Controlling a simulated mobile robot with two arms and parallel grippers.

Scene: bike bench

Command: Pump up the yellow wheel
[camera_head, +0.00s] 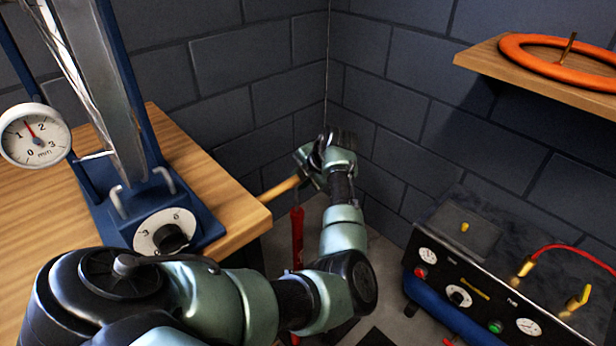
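No yellow wheel shows in this view. A wheel with a dark grey rim (104,100) and thin spokes stands in a blue stand at the upper left. A red upright cylinder (297,240), which looks like a floor pump, stands beyond the bench corner. A wooden handle (279,188) shows just above it. My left gripper (307,172) is at the right part of this handle and looks in contact with it. The wrist hides its fingertips, so I cannot tell whether it is closed on the handle. My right gripper is not in view.
A wooden bench (225,200) carries the blue stand (120,215) with its dial and a round gauge (35,136). A black compressor box (480,270) with gauges and a red hose is at the lower right. A shelf (540,85) holds an orange ring (520,51).

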